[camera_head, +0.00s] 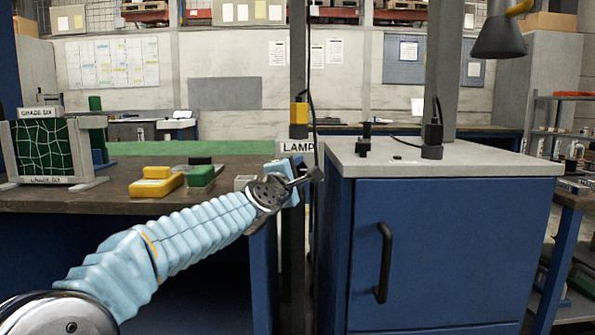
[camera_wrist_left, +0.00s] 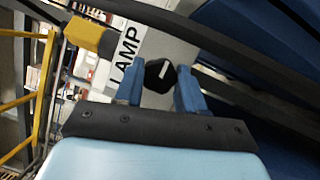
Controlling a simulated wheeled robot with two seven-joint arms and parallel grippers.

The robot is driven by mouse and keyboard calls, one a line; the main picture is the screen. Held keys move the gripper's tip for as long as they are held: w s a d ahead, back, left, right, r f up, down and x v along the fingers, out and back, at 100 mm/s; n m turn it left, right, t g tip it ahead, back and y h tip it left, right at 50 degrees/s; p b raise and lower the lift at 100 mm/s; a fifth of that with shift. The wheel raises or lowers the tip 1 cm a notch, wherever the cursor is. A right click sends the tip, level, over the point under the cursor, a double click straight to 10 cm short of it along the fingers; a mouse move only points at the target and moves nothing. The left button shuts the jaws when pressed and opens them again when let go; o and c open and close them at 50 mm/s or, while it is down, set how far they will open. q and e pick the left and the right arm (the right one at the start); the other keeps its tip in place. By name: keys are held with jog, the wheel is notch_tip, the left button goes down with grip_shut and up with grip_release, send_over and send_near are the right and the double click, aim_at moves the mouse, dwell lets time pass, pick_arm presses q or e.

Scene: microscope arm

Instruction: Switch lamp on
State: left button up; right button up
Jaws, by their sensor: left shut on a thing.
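A black rotary knob (camera_wrist_left: 160,74) with a white pointer line sits on a grey post beside a white LAMP label (camera_wrist_left: 124,58). The label also shows in the head view (camera_head: 296,147). My left gripper (camera_wrist_left: 160,88) has its two blue fingers on either side of the knob and is shut on it. In the head view my left gripper (camera_head: 300,178) is at the post just below the label, and its fingers partly hide the knob. A dark conical lamp shade (camera_head: 498,38) hangs at the top right. My right gripper is out of view.
A blue cabinet (camera_head: 450,250) with a black handle (camera_head: 383,262) stands just right of the post. A workbench (camera_head: 120,192) at the left holds yellow blocks (camera_head: 156,184) and a green block (camera_head: 201,176). A yellow box (camera_head: 299,113) with a cable is above the label.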

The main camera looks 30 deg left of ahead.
pick_arm(q)
jog(key=o, duration=1.1)
jog(key=shift+c, duration=0.2)
jog(key=s+d+f, duration=0.1)
jog(key=s+d, duration=0.1)
jog(key=s, duration=1.1)
jog(key=shift+s+d+f+b, duration=0.15)
jog(key=shift+s+f+b, duration=0.1)
jog(key=shift+b, duration=0.1)
